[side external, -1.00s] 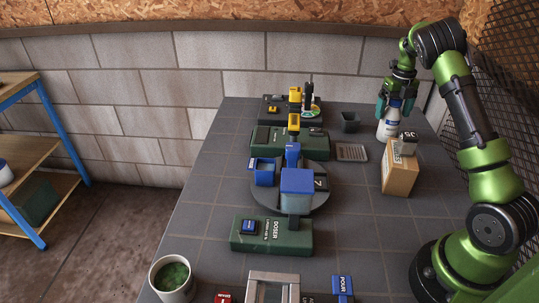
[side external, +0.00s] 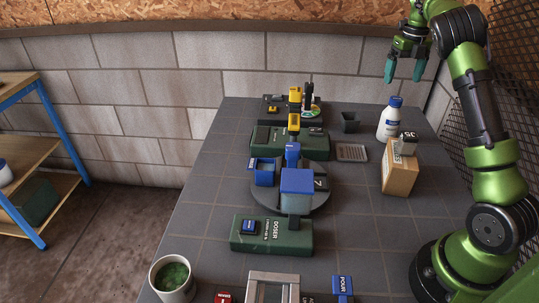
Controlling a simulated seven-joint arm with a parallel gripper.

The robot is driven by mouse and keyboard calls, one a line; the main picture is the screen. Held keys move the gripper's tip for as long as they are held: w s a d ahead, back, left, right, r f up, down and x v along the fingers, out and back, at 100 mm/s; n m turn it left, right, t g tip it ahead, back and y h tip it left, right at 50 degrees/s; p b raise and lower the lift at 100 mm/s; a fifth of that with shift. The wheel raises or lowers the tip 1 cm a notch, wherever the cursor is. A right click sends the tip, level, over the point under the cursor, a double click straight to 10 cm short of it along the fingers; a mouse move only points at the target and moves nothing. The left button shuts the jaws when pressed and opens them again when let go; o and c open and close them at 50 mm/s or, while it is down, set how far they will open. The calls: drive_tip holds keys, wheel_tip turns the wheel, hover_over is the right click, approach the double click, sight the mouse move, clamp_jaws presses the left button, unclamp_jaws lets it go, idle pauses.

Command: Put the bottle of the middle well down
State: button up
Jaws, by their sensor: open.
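A white bottle (side external: 390,121) with a blue label and a blue cap stands upright on the grey table at the back right. My gripper (side external: 403,74) is above the bottle, apart from it, open and empty, with its two teal fingers pointing down.
A cardboard box (side external: 399,174) with a small grey block on top stands in front of the bottle. A flat grey tray (side external: 351,153) lies to its left. The round platform with blue containers (side external: 297,187) and green dosers (side external: 271,235) fill the table's middle. A white pot (side external: 172,279) is front left.

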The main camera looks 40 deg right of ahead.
drive_tip(key=s+a+r+n+t+y, duration=0.1)
drive_tip(key=s+a+r+n+t, duration=0.15)
drive_tip(key=a+n, duration=0.7)
drive_tip(key=s+a+r+n+t+y, duration=0.15)
drive_tip(key=a+r+n, duration=0.25)
drive_tip(key=a+n, duration=0.5)
drive_tip(key=s+a+f+n+t, duration=0.1)
drive_tip(key=s+a+n, duration=0.4)
drive_tip(key=a+n, duration=0.4)
drive_tip(key=s+a+f+n+t, duration=0.1)
drive_tip(key=s+a+n+t, duration=0.1)
drive_tip(key=s+a+n, duration=0.3)
drive_tip(key=a+n, duration=0.4)
drive_tip(key=n, duration=0.1)
drive_tip(key=shift+s+a+f, duration=0.25)
drive_tip(key=shift+a+f, duration=0.05)
drive_tip(key=shift+f, duration=0.05)
